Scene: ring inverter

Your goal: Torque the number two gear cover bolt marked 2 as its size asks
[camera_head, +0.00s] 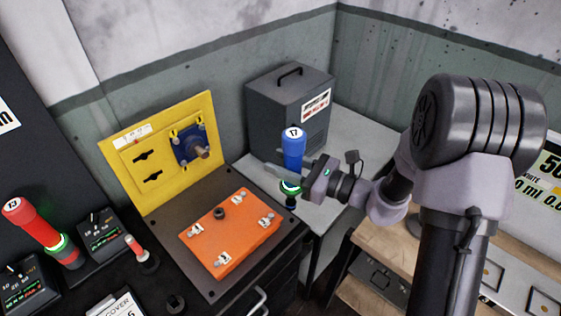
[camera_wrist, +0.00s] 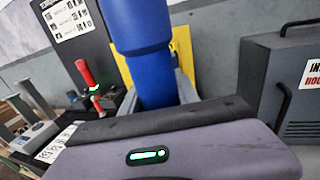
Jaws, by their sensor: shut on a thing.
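An orange gear cover (camera_head: 232,235) lies on a dark plate, with small white number labels near its corners and a dark round fitting (camera_head: 219,213) on top. The label digits are too small to read surely, so I cannot tell which bolt is marked 2. My gripper (camera_head: 288,171) is shut on a blue torque tool (camera_head: 293,146) with a white 17 on its top. The tool is upright, with a green lit ring low down, and its dark tip is right of the cover, apart from it. In the wrist view the blue tool (camera_wrist: 149,55) rises beyond the gripper body.
A yellow panel (camera_head: 125,165) with a blue flange and shaft stands behind the cover. A grey case (camera_head: 270,105) stands on a light table at back right. A red tool (camera_head: 32,222) marked 13 and display units (camera_head: 103,235) are at left.

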